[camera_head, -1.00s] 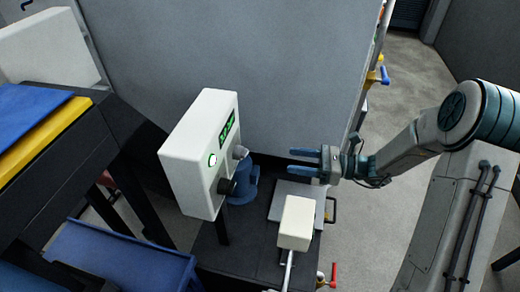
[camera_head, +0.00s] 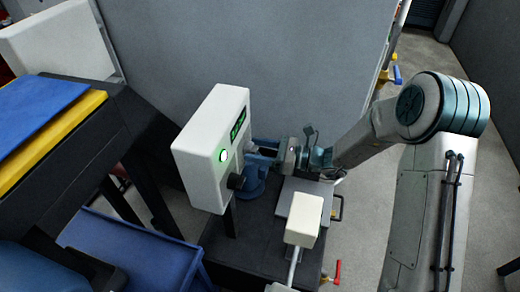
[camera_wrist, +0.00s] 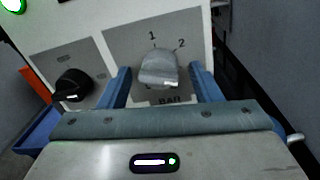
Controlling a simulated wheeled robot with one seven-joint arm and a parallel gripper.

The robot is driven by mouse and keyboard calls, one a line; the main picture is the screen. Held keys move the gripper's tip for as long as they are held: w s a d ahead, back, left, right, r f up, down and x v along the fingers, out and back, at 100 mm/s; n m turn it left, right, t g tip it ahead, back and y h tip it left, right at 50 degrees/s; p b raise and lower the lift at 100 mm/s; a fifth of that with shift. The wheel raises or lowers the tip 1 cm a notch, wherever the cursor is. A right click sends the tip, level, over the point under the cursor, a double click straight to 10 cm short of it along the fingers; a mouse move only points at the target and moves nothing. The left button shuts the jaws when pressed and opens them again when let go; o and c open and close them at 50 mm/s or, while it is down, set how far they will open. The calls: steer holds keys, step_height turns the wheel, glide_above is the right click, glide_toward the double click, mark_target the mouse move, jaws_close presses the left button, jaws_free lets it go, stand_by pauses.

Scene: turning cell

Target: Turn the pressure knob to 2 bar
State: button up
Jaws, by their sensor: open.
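The pressure knob (camera_wrist: 159,68) is a grey knob on a grey plate marked 1, 2 and BAR on the white control box (camera_head: 205,160). In the wrist view the numeral 2 is up and right of the knob and 1 is up and left. The knob's pointer is too unclear to read. My gripper (camera_head: 264,151) is at the face of the box. Its two blue fingers, also in the wrist view (camera_wrist: 162,88), are open, one on each side of the knob, with gaps visible. In the head view the knob is largely hidden.
A black knob (camera_wrist: 73,86) sits left of the pressure knob. The box has a lit green button (camera_head: 223,156) and a green display (camera_head: 238,124). A large grey panel (camera_head: 250,60) stands behind.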

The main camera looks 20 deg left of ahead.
steer(key=c, duration=0.9)
steer(key=shift+d, duration=0.1)
steer(key=shift+n+b, duration=0.3)
steer(key=shift+b, duration=0.1)
steer(key=shift+c, duration=0.3)
steer(key=n+b, duration=0.8)
steer(key=b, duration=0.2)
steer(key=shift+r+n, duration=0.1)
steer(key=shift+n, duration=0.3)
steer(key=shift+r+n+t+h+b, duration=0.15)
steer(key=shift+n+t+h+b, duration=0.25)
steer(key=shift+b, duration=0.4)
steer(key=shift+r+n, duration=0.1)
steer(key=shift+n, duration=0.2)
